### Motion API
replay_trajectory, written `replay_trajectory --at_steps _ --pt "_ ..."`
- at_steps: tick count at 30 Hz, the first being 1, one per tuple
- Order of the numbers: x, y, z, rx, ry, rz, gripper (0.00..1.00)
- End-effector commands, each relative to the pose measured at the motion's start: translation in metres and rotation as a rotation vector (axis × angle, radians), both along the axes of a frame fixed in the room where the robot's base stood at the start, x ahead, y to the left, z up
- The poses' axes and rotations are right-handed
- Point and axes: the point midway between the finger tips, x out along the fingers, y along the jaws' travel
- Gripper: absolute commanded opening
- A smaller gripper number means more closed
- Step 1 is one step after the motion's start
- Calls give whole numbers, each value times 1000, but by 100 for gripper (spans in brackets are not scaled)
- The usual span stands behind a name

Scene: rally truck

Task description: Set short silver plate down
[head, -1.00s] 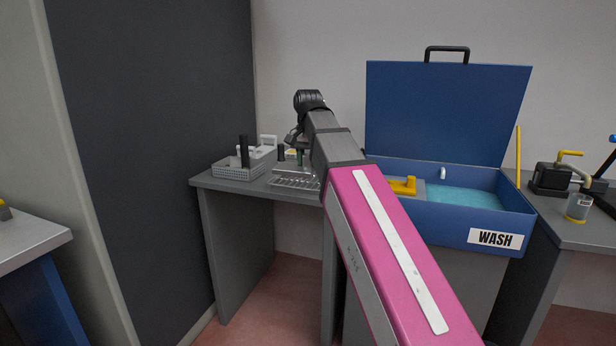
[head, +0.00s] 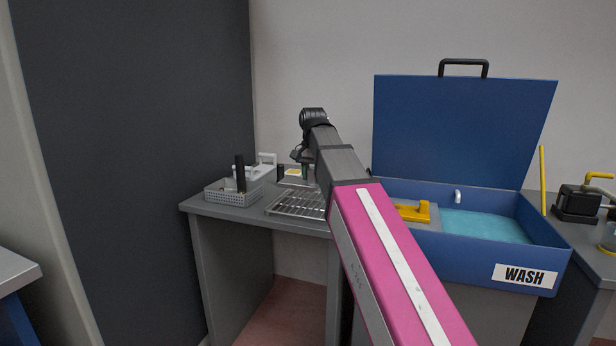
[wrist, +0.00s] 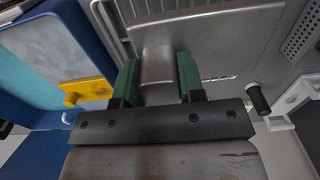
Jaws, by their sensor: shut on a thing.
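My gripper (wrist: 157,82) is shut on a smooth silver piece (wrist: 158,60), gripped between its green finger pads; I take it to be the short silver plate. In the wrist view a broad grey surface with small slots (wrist: 212,45) spreads behind the held piece; I cannot tell whether it is part of the plate. In the head view my gripper (head: 302,168) is over the back of the grey table (head: 258,222), mostly hidden behind my wrist. The held plate is not clear there, and I cannot tell whether it touches anything.
A wire rack (head: 292,204) lies on the table beside a grey basket (head: 233,191) of tools. To the right is an open blue wash tub (head: 483,257) with blue liquid and a yellow-handled piece (head: 412,211). A dark wall panel (head: 140,120) stands left.

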Motion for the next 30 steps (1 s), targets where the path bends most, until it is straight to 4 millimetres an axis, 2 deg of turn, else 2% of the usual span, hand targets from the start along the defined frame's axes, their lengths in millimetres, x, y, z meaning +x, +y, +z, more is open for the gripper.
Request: replay_trajectory --at_steps 1,6,12,22,30 --pt "10 -5 -5 0 1 -2 0" --pt "35 -19 -22 0 1 -2 0" --pt "56 -32 -37 1 0 0 0" --pt "62 -38 -49 1 0 1 0" --pt "61 -37 -79 0 0 1 0"
